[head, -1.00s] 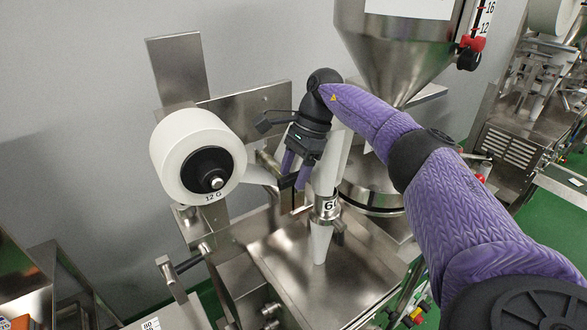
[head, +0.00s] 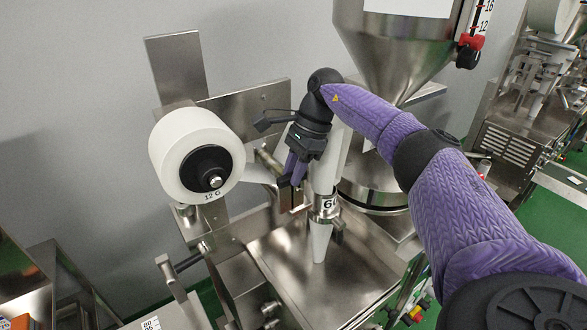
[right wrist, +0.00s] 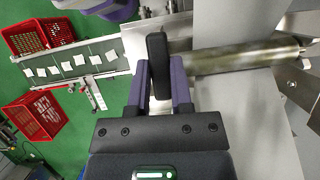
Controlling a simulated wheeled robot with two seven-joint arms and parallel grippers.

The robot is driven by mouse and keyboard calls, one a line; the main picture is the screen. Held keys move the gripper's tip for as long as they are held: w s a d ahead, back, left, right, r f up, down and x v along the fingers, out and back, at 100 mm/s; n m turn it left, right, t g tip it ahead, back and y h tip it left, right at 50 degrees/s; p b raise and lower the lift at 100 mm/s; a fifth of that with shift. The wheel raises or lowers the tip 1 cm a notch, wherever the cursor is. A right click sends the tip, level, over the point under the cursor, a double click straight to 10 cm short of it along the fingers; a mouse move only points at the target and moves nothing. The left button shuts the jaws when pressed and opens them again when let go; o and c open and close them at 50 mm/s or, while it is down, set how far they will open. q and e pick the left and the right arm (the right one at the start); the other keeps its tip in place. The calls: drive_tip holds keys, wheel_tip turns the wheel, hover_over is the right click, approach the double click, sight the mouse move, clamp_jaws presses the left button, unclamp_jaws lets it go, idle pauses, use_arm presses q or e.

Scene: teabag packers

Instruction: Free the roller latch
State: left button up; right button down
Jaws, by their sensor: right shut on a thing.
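My right gripper (head: 288,178) reaches down between the white film roll (head: 168,148) and the white upright tube (head: 327,170). In the right wrist view its two purple fingers (right wrist: 159,85) are shut on a black lever (right wrist: 157,50), which I take to be the roller latch handle. The lever stands between the fingers, its far end sticking out beyond them. A metal roller (right wrist: 245,57) lies just right of the fingers, across the pale film. In the head view the gripper hides most of the lever. My left gripper is not in view.
A steel tray (head: 335,265) lies below the tube. A flat steel plate (head: 175,68) rises behind the film roll. Red crates (right wrist: 38,37) and a conveyor with several sachets show at the left of the wrist view.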

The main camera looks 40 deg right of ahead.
drive_tip(key=m, duration=0.2)
drive_tip(key=m+t, duration=0.1)
drive_tip(key=m, duration=0.1)
drive_tip(key=shift+s+a+t, duration=0.1)
drive_tip(key=shift+s+t, duration=0.2)
drive_tip(key=shift+s, duration=0.1)
drive_tip(key=m+h, duration=0.1)
drive_tip(key=m, duration=0.2)
drive_tip(key=a+m+t+h+b, duration=0.1)
drive_tip(key=m, duration=0.2)
drive_tip(key=s+m+t+h, duration=0.1)
drive_tip(key=m, duration=0.2)
drive_tip(key=shift+a, duration=0.3)
drive_tip(key=shift+a+m+h+b, duration=0.2)
drive_tip(key=shift+m+h+b, duration=0.25)
drive_tip(key=shift+m, duration=0.6)
drive_tip(key=shift+a+m+h+b, duration=0.25)
drive_tip(key=shift+m+h, duration=0.2)
drive_tip(key=shift+m, duration=0.6)
drive_tip(key=c, duration=0.5)
unclamp_jaws()
